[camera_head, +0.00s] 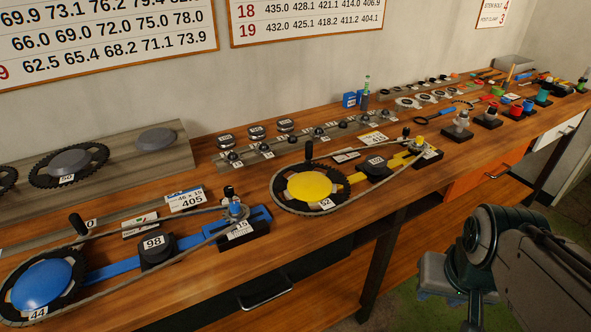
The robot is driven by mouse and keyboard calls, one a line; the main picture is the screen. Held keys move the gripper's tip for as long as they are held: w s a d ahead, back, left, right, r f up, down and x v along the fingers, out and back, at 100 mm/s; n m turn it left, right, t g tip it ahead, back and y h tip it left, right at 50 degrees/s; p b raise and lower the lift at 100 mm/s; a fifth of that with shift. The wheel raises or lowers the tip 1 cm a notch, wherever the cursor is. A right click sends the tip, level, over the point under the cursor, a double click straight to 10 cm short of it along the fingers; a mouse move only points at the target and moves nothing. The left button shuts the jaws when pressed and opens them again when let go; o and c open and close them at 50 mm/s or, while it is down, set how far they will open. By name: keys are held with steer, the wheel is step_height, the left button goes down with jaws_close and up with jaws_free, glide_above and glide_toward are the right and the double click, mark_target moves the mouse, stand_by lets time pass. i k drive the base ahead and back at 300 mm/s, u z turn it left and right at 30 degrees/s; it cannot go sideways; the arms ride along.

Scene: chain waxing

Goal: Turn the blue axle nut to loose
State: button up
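The blue rig lies at the front left of the bench. Its blue bar (140,256) runs from the blue-hubbed chainring marked 44 (42,284) to a black block (247,241) at its right end. The blue axle nut (236,208) appears to be the small blue part upright at that end, beside a small black knob (229,192). The chain passes close by it. Its turn position is too small to read. My arm shows at the lower right, off the bench and well away from the nut. I cannot make out my gripper's fingers.
The yellow rig with its chainring (311,187) stands right of the blue rig. A white card marked 405 (185,199) lies behind the nut. Several small parts stand in rows behind. The wooden bench (290,248) is bare along its front edge.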

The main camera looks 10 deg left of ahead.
mark_target(235, 206)
steer(key=z, duration=0.1)
steer(key=i, duration=0.7)
steer(key=u, duration=1.6)
